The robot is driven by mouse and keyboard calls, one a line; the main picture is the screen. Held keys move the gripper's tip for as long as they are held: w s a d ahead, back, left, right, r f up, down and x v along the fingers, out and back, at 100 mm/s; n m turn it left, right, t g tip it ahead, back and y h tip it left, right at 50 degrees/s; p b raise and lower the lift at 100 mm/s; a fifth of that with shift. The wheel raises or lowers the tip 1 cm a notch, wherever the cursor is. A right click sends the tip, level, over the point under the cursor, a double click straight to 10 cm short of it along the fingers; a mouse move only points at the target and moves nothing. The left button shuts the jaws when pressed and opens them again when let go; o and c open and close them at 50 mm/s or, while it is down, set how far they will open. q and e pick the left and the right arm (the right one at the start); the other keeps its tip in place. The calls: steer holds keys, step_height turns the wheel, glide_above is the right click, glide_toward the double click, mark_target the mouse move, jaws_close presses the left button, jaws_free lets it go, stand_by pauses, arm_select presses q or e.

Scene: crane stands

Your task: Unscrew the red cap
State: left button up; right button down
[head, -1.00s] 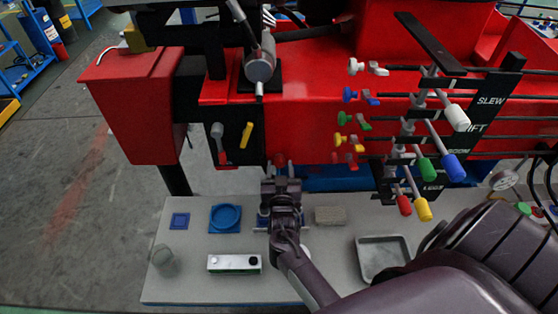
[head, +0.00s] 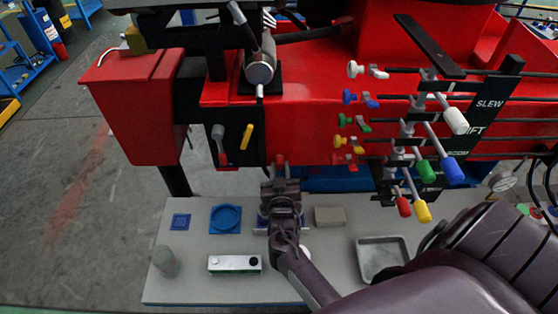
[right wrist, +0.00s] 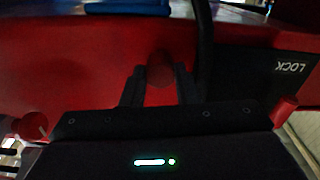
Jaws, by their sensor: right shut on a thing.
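The red cap (head: 280,159) shows as a small red knob on the lower edge of the red crane body, just beyond my right gripper (head: 280,172). In the right wrist view the cap (right wrist: 160,72) is a dark red round shape between the two fingers of my right gripper (right wrist: 160,88). The fingers are shut on it from both sides. The picture is dim there, and the cap's threads and seat are hidden. My left gripper is in neither view.
Below is a grey table (head: 205,292) with a blue ring dish (head: 225,218), a small blue square (head: 180,221), a clear cup (head: 165,261), a level (head: 234,263), a tan block (head: 330,216) and a metal tray (head: 383,275). Coloured levers (head: 423,211) stand to the right.

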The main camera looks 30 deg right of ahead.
steer(key=n+p, duration=0.1)
steer(key=n, duration=0.2)
steer(key=shift+f+n, duration=0.1)
steer(key=shift+n, duration=0.3)
steer(key=n, duration=0.1)
steer(key=n+p, duration=0.1)
steer(key=shift+r+n, duration=0.2)
steer(key=shift+n, duration=0.1)
steer(key=shift+s+n+p, duration=0.1)
steer(key=shift+n+p, duration=0.25)
steer(key=shift+n, duration=0.45)
steer(key=shift+f+n, duration=0.25)
steer(key=shift+n, duration=0.25)
